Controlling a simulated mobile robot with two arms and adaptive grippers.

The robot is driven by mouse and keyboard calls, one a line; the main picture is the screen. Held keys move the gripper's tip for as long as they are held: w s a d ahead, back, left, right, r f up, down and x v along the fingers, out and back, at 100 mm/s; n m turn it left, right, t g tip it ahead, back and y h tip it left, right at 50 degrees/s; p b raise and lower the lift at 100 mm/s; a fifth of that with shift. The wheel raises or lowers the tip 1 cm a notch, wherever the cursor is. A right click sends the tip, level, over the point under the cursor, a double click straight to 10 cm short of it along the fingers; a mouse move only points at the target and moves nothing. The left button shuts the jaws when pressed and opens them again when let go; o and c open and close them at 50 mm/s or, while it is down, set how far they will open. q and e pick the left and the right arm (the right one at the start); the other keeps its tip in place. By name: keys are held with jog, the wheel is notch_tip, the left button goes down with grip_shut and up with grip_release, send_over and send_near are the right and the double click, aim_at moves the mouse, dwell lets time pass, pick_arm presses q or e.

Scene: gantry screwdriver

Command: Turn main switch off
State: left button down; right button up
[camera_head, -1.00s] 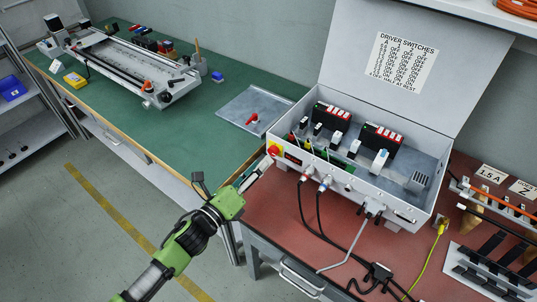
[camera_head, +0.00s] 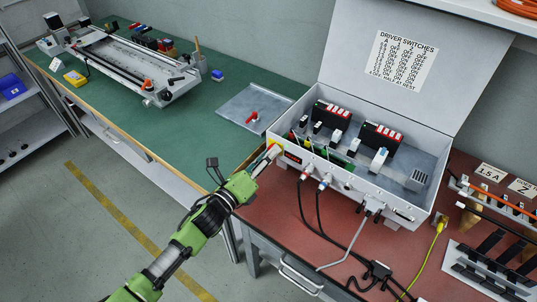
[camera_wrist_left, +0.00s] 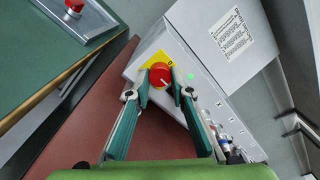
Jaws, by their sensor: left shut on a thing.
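The main switch is a red rotary knob (camera_wrist_left: 160,75) on a yellow plate (camera_wrist_left: 155,62), on the end face of the grey control box (camera_head: 340,178). A pale pointer line on the knob runs diagonally in the left wrist view. My left gripper (camera_wrist_left: 160,80) is shut on the knob, with one fingertip on either side. In the head view the left gripper (camera_head: 271,152) hides most of the knob, and a little yellow plate shows beside it. A green light (camera_wrist_left: 190,76) shows on the box near the switch. My right gripper is not in view.
The box's lid (camera_head: 415,60) stands open with a switch chart. Black cables (camera_head: 318,210) hang from its front over the red bench (camera_head: 265,205). A metal plate with another red knob (camera_head: 252,117) lies on the green bench. A gantry (camera_head: 125,65) stands further left.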

pick_arm(q)
jog(key=shift+n, duration=0.3)
jog(key=n+p, duration=0.1)
jog(key=n, duration=0.3)
jog(key=n+p, duration=0.1)
jog(key=n, duration=0.4)
jog(key=shift+n+p, duration=0.75)
jog(key=shift+n, duration=3.35)
jog(key=c, duration=1.8)
grip_release()
jog(key=shift+a, duration=0.1)
